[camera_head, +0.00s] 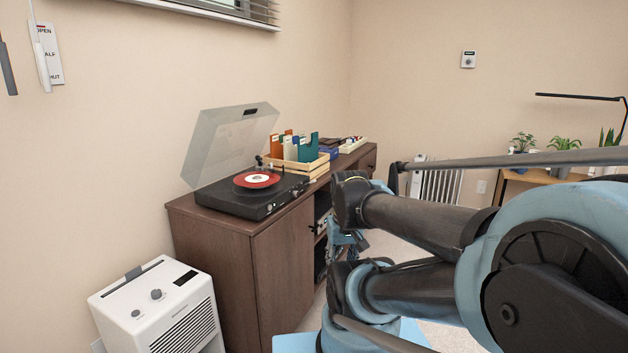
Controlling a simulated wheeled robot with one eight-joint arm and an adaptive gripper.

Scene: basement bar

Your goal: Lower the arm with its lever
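A black turntable (252,203) sits on the near end of a wooden cabinet with its clear lid (228,143) raised. A red record with a white label (257,181) lies on its platter. Part of the tonearm (260,163) shows at the back of the record; it is too small to tell whether it is up or down, and I cannot make out its lever. My gripper (345,243) is partly hidden behind my own arm links. It is right of the turntable, in front of the cabinet's open shelves, apart from the turntable. Its fingers are too small and covered to read.
A wooden crate of record sleeves (297,162) stands right behind the turntable on the cabinet (245,240). A white appliance (158,305) stands on the floor at the front left. A white radiator (440,186) and a desk with plants (515,183) are at the far right.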

